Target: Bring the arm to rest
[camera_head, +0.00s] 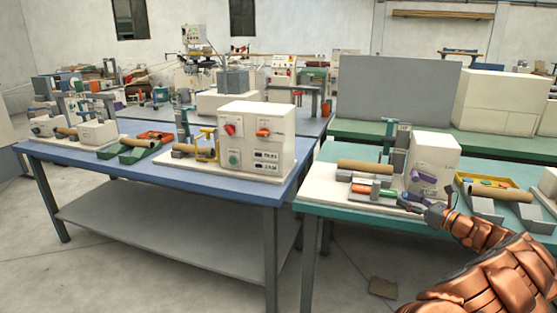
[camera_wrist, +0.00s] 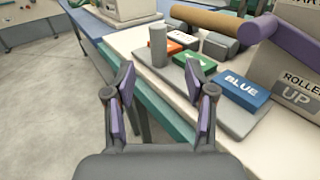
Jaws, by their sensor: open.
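My gripper (camera_wrist: 160,105) is open and empty in the wrist view, with purple pads on its two fingers. It is over the front edge of the green table (camera_wrist: 168,112), close to a grey button base (camera_wrist: 232,120). In the head view my gripper (camera_head: 408,202) is at the front of the machine on the right-hand table, at the end of my copper-coloured arm. I cannot tell from these views whether the fingers touch anything.
The base carries a blue button (camera_wrist: 240,89), a green one (camera_wrist: 196,67) and a grey post (camera_wrist: 157,46). A cardboard tube (camera_head: 365,166) lies behind them. A white machine (camera_head: 434,156) stands close to my gripper. Open floor (camera_head: 345,270) lies in front of the tables.

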